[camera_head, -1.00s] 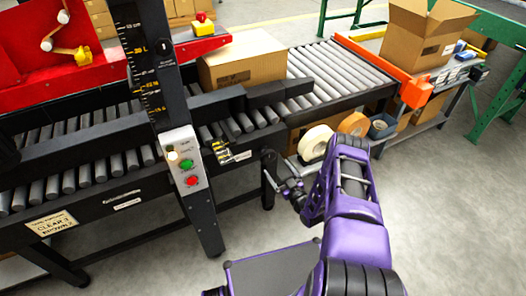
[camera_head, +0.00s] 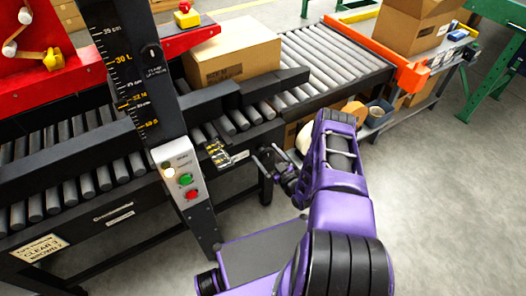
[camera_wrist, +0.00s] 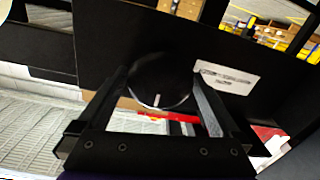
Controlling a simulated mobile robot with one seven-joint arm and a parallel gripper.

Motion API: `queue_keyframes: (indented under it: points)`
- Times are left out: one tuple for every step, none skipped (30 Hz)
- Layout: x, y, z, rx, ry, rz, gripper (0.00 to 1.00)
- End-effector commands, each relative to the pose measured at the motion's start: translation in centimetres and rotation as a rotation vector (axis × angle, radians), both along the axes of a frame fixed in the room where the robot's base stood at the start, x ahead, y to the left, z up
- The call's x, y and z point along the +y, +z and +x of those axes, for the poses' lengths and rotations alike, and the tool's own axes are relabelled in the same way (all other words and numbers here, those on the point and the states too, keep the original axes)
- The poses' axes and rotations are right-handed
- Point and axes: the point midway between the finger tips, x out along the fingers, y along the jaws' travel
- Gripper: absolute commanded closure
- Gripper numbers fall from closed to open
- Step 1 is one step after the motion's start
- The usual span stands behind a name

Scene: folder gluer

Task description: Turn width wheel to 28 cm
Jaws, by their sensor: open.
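The width wheel (camera_wrist: 160,82) shows in the wrist view as a round black knob with a short white mark at its lower edge. It sits on a dark panel with a white label (camera_wrist: 227,77), whose text is too blurred to read. My gripper (camera_wrist: 160,76) is open, with one finger on each side of the wheel; I cannot tell whether they touch it. In the head view my gripper (camera_head: 267,155) is at the machine's near side, and the wheel is mostly hidden there. A small black-and-yellow scale (camera_head: 217,153) lies left of it; its reading is too small to tell.
A dark post (camera_head: 135,75) carries a vertical centimetre scale and a button box (camera_head: 182,180) left of my gripper. A cardboard box (camera_head: 233,58) lies on the roller conveyor (camera_head: 325,60). Tape rolls sit on a shelf behind my arm. The floor (camera_head: 440,210) at right is clear.

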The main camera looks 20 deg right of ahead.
Motion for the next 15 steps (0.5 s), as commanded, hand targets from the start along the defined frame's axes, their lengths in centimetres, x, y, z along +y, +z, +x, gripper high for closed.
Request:
queue_keyframes:
  points:
    - [-0.04, 0.0, -0.05, 0.0, 0.0, 0.0, 0.0]
    - [-0.04, 0.0, -0.06, 0.0, 0.0, 0.0, 0.0]
    - [-0.05, 0.0, -0.07, 0.0, 0.0, 0.0, 0.0]
    - [-0.05, 0.0, -0.08, 0.0, 0.0, 0.0, 0.0]
    - [-0.04, 0.0, -0.08, 0.0, 0.0, 0.0, 0.0]
    - [-0.04, 0.0, -0.08, 0.0, 0.0, 0.0, 0.0]
    - [-0.04, 0.0, -0.07, 0.0, 0.0, 0.0, 0.0]
    - [-0.04, 0.0, -0.07, 0.0, 0.0, 0.0, 0.0]
    - [-0.03, 0.0, -0.08, 0.0, 0.0, 0.0, 0.0]
    - [-0.03, 0.01, -0.08, 0.0, 0.0, 0.0, 0.0]
    - [-0.03, 0.01, -0.08, 0.0, 0.0, 0.0, 0.05]
    - [-0.02, 0.01, -0.07, 0.0, 0.0, 0.0, 0.13]
    - [-0.01, 0.01, -0.07, 0.0, 0.0, 0.0, 0.18]
    - [-0.02, 0.01, -0.07, 0.0, 0.0, 0.0, 0.23]
    - [-0.02, 0.01, -0.07, 0.0, 0.0, 0.0, 0.31]
